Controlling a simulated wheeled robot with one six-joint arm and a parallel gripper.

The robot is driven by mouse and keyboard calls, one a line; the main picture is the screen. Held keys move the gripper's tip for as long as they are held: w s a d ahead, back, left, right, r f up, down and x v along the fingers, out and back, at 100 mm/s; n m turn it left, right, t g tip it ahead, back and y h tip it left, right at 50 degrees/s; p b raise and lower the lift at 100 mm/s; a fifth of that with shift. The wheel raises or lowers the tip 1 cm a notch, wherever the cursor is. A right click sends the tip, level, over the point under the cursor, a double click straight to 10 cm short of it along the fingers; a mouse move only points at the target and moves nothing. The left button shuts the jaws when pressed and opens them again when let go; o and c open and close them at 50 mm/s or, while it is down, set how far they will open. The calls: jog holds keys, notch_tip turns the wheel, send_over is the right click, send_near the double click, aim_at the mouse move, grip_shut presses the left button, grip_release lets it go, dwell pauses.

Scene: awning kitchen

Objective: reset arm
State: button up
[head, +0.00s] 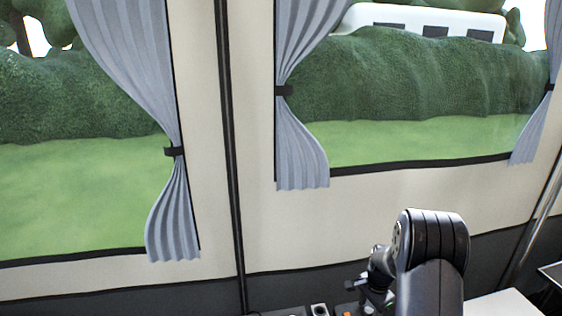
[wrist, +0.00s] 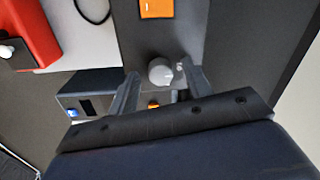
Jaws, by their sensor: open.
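My gripper (wrist: 162,84) shows in the wrist view with its two fingers apart. Between and beyond the fingertips is a round light-grey knob or lid (wrist: 160,71); I cannot tell its exact distance, but the fingers are not closed on it. In the head view my arm rises at the lower right, bent at a dark joint, and my gripper is largely hidden behind it.
In the wrist view an orange object (wrist: 157,8) lies on a dark grey surface, a red object (wrist: 28,35) is at upper left, and a dark box with a blue knob (wrist: 85,95) is at left. A tent wall (head: 380,215) with curtained windows stands behind.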

aim_at(369, 312)
jog(key=shift+r+m+p, duration=0.25)
jog(key=shift+m+p, duration=0.1)
jog(key=shift+m, duration=0.05)
jog(key=shift+r, duration=0.15)
jog(key=r+b, duration=0.1)
jog(key=r, duration=0.3)
jog(key=r+b, duration=0.1)
jog(key=r, duration=0.2)
jog(key=shift+s+d+r, duration=0.1)
jog(key=shift+s+r, duration=0.1)
jog(key=shift+r, duration=0.15)
jog(key=shift+b, duration=0.3)
